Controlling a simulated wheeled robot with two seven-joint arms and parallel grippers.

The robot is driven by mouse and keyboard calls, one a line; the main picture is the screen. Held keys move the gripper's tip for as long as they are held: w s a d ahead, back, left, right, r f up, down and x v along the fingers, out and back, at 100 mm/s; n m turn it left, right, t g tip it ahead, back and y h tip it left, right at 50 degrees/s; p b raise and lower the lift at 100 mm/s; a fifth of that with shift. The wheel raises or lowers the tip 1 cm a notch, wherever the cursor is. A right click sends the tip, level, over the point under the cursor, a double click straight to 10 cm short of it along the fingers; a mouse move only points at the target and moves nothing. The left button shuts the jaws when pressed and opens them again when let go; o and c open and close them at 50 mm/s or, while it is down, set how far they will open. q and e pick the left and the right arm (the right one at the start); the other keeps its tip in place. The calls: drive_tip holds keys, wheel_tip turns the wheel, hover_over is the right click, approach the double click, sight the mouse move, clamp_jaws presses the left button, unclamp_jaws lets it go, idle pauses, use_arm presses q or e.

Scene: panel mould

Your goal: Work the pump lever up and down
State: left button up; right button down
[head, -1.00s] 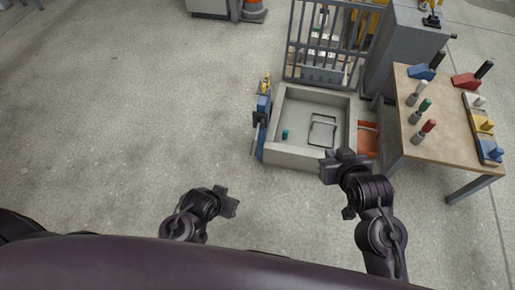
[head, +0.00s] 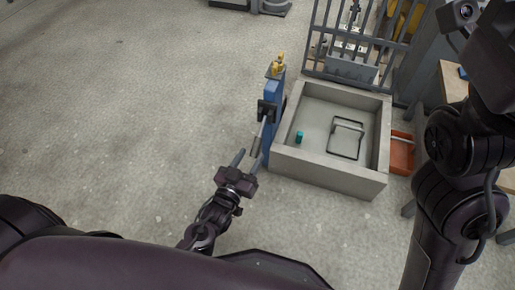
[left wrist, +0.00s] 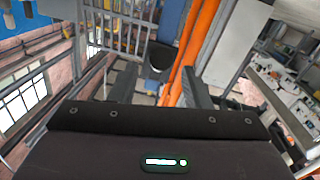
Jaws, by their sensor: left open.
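The pump is a narrow blue post (head: 272,108) with yellow parts on top, left of the grey concrete basin, in the head view. Its grey lever (head: 259,137) slopes down towards me from a dark bracket. My left gripper (head: 248,160) is open at the lever's lower end, one finger to each side. In the left wrist view, a dark rounded piece (left wrist: 158,57), likely the lever's end, shows beyond and between the open fingers (left wrist: 157,88). I cannot tell whether they touch it. My right arm rises at the right; its fingertips are out of view.
The concrete basin (head: 331,172) holds a metal frame (head: 346,138) and a small teal cylinder (head: 299,137). A barred grate (head: 357,45) stands behind it. An orange-red bin (head: 401,152) is right of the basin. Floor left of the pump is clear.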

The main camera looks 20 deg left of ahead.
sight(259, 138)
use_arm(q)
drive_tip(key=w, duration=0.1)
drive_tip(key=w+b, duration=0.1)
drive_tip(key=w, duration=0.1)
drive_tip(key=w+b, duration=0.1)
drive_tip(key=w, duration=0.1)
drive_tip(key=shift+d, duration=0.3)
clamp_jaws()
